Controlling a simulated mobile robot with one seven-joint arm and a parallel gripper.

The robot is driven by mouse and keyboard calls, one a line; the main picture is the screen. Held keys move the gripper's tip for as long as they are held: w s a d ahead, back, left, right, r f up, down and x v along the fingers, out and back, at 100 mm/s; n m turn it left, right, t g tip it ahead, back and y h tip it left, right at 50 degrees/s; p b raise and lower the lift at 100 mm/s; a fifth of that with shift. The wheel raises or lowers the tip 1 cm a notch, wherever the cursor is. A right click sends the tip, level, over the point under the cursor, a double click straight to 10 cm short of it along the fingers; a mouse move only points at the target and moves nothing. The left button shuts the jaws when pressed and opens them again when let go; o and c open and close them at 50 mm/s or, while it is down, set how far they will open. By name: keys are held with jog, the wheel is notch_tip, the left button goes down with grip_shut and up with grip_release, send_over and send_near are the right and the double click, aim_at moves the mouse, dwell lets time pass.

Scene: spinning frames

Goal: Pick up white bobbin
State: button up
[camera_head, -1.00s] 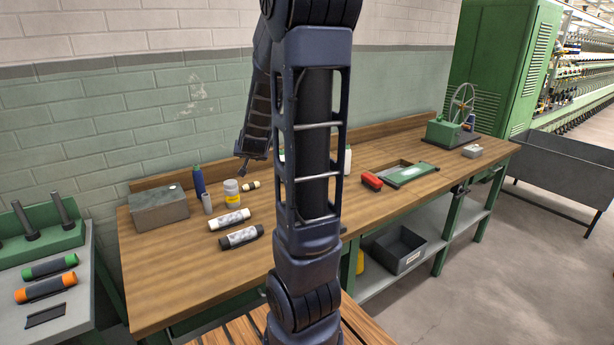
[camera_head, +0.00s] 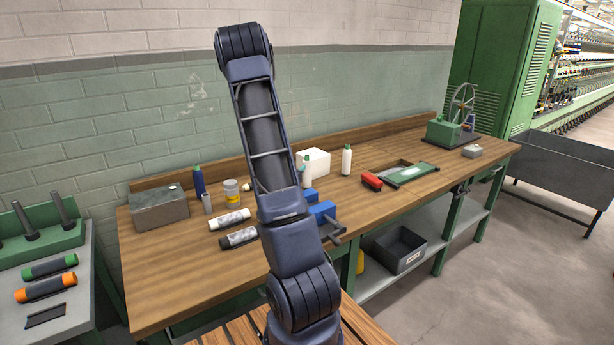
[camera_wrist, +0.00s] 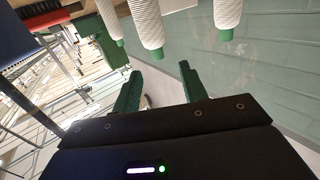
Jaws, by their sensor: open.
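A short bobbin (camera_head: 230,219) with white ends and a grey-white mottled middle lies on its side on the wooden bench, left of my arm in the head view. A similar bobbin with black ends (camera_head: 239,237) lies just in front of it. My gripper does not show in the head view. In the wrist view my gripper (camera_wrist: 160,88) has its two green fingers apart, with nothing between them. White ribbed cylinders with green ends (camera_wrist: 147,25) show beyond the fingertips at the top, apart from them. I cannot tell what they are.
On the bench (camera_head: 170,285) stand a grey metal box (camera_head: 159,209), a blue bottle (camera_head: 199,183), a yellow-labelled jar (camera_head: 231,190) and white green-capped bottles (camera_head: 347,160). Green and orange-ended bobbins (camera_head: 47,287) lie on the left side table. The bench's front left is clear.

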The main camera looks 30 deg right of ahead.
aim_at(306, 159)
jog(key=x, duration=0.6)
jog(key=shift+s+d, duration=0.15)
jog(key=shift+s, duration=0.15)
jog(key=shift+r+x, duration=0.2)
jog(key=shift+x, duration=1.1)
jog(key=shift+r+x, duration=0.2)
jog(key=shift+x, duration=1.1)
jog(key=shift+c, duration=0.4)
grip_shut()
